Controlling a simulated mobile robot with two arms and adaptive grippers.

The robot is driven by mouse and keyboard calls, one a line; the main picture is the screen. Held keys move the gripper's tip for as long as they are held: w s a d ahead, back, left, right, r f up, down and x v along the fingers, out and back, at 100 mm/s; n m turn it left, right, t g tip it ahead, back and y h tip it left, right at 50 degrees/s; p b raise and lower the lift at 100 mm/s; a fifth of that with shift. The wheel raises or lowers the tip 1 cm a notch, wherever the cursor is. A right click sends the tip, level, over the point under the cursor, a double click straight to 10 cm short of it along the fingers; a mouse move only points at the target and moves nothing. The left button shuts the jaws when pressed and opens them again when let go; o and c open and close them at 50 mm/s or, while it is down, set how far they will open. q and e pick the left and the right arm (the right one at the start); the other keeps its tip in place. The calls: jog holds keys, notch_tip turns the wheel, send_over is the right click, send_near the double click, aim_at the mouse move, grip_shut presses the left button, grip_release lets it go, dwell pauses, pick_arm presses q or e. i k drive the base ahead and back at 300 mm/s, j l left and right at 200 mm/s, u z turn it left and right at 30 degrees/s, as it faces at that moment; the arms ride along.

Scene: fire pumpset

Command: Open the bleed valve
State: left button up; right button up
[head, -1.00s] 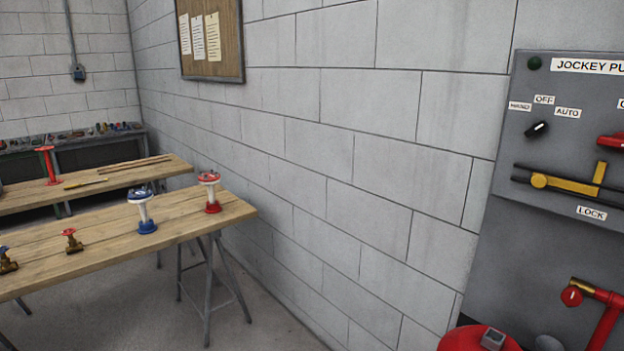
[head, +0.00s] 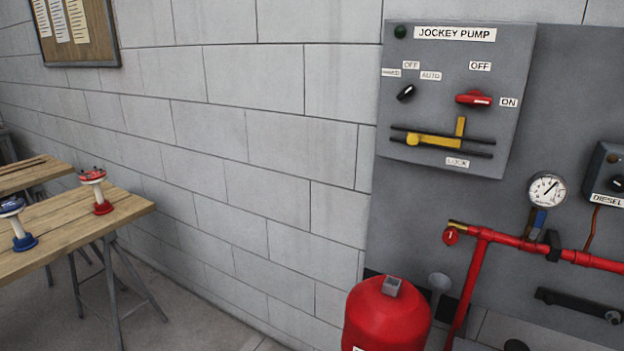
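A red pipe (head: 515,242) runs along the grey panel at the right. At its left end is a small brass fitting with a round red knob (head: 450,236). A blue-handled valve (head: 538,220) sits under the round white pressure gauge (head: 547,190). No label marks either of these as the bleed valve, so I cannot tell which it is. Neither of my grippers shows in the head view.
The jockey pump box (head: 455,95) has a black selector, a red switch and a yellow locking bar. A red tank (head: 387,315) stands below the pipe. A wooden table (head: 80,225) with red and blue valve stands is at the left.

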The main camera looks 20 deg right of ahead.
aim_at(450, 236)
jog(key=z, duration=1.4)
jog(key=k+l, duration=0.15)
jog(key=l+z, duration=0.05)
jog(key=l, duration=0.05)
